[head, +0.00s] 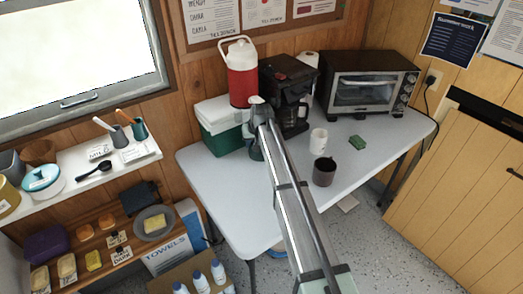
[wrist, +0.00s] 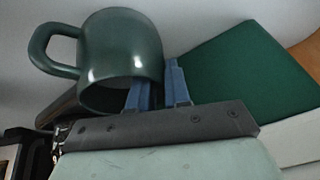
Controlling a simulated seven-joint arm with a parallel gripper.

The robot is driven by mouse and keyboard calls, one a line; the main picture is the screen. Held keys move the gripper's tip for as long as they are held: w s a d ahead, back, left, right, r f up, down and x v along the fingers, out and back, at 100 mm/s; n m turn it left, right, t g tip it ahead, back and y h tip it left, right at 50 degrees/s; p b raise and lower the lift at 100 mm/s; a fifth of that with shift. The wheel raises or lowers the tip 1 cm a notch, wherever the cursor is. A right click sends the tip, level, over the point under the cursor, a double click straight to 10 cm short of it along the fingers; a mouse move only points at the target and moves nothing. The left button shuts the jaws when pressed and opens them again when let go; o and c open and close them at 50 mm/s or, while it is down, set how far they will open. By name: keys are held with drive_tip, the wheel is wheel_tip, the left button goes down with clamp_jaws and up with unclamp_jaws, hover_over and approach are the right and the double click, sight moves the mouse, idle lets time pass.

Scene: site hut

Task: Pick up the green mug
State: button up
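The green mug (wrist: 125,45) is large in the upper left of the wrist view, with its handle on the left and its open rim facing down the picture. My gripper (wrist: 157,85) has its two blue fingers apart by a narrow gap at the mug's right side. The left finger overlaps the mug's mouth and the right finger is just outside its wall; I see no clear grip. In the head view the mug (head: 253,150) is mostly hidden behind my arm, and my gripper's fingertips are hidden.
A green and white cooler (head: 214,143) stands left of the mug, with a red jug (head: 241,75) behind. A coffee maker (head: 287,90), white mug (head: 318,141), dark mug (head: 324,173), green sponge (head: 357,142) and toaster oven (head: 362,92) are to the right. The table's (head: 215,185) front left is clear.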

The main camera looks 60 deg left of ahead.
clamp_jaws()
drive_tip(key=shift+r, duration=0.3)
idle(0.6)
